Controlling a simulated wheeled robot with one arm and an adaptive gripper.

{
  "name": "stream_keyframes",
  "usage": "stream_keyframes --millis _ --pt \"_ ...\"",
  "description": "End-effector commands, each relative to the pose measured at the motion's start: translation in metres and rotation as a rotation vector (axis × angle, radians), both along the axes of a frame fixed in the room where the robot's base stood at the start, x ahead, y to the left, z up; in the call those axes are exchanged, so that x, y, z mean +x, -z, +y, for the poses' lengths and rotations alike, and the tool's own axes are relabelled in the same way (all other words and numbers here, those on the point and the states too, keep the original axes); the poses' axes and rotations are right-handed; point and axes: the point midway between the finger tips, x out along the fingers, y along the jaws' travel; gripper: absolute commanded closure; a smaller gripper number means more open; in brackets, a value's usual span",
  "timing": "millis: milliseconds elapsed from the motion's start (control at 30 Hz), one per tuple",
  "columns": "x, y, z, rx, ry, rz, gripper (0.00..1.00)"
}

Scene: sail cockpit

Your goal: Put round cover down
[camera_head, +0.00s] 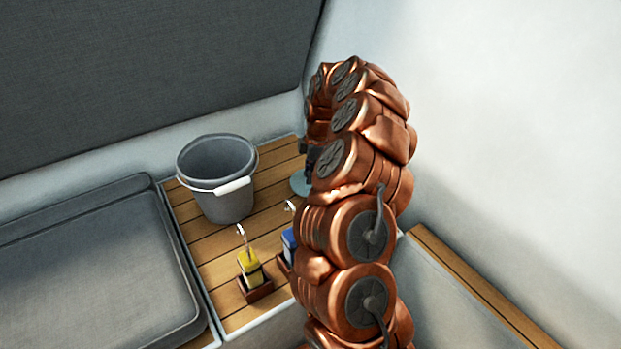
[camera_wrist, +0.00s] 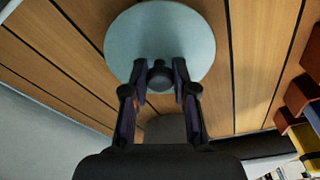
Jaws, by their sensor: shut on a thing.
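The round cover (camera_wrist: 160,28) is a pale blue-green disc with a dark knob (camera_wrist: 160,77) at its middle. In the wrist view my gripper (camera_wrist: 160,88) is shut on the knob, with one finger on each side. In the head view only the left edge of the cover (camera_head: 300,183) shows, close over the wooden slats, right of the bucket. My copper-coloured arm hides the rest of it and most of the gripper. I cannot tell whether the cover touches the slats.
A grey bucket (camera_head: 228,198) with a white handle grip stands on the wooden slats (camera_head: 213,258). A yellow bottle (camera_head: 250,268) and a blue bottle (camera_head: 289,243) stand in brown holders nearer the front. A grey cushion (camera_head: 90,275) lies left; a white wall (camera_head: 510,120) rises right.

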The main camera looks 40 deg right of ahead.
Motion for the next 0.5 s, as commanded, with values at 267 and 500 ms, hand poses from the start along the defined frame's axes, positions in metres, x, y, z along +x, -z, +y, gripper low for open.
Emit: stream_keyframes --millis 267,500 --pt "0.0 0.018 -0.001 -0.002 -0.001 -0.002 1.0" --pt "0.0 0.021 0.0 -0.001 0.0 0.0 1.0"
